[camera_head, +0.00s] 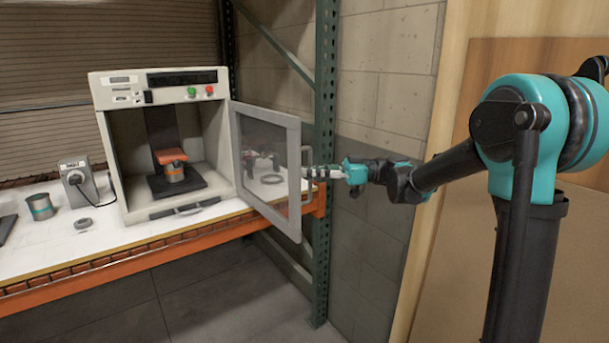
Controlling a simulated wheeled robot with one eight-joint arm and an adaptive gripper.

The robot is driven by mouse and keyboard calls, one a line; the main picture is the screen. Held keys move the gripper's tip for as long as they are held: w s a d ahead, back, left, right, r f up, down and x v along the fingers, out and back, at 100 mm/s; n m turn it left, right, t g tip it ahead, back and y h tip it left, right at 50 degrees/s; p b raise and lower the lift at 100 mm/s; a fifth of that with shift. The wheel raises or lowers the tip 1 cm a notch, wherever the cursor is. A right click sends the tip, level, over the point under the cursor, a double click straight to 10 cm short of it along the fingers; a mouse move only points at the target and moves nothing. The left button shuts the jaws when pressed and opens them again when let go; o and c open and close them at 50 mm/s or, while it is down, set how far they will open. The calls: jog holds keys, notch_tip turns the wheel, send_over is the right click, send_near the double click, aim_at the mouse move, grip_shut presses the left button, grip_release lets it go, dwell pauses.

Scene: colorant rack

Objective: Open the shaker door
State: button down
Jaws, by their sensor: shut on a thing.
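The shaker (103,160) is a light grey box on the shelf, with a dark display and red and green buttons on top. Its door (290,205) is a grey frame with a clear pane, hinged on the right side of the box. The door stands wide open, swung out past the shelf's front edge. My gripper (310,172) is at the door's outer edge, shut on the vertical door handle (307,203). The exact finger contact is small in view. Inside the shaker, a can (174,172) sits under an orange clamp plate (170,156).
A metal can (40,207), a small grey device (78,184) and a dark ring (83,223) are on the shelf at left. A green rack post (324,130) stands behind the door. The shelf has an orange beam (130,260) along its front. Floor in front is clear.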

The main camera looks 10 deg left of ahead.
jog(key=shift+w+d+f, duration=0.1)
jog(key=shift+w+d, duration=0.05)
jog(key=shift+d, duration=0.1)
jog(key=c, duration=1.6)
grip_release()
jog(key=v, duration=1.2)
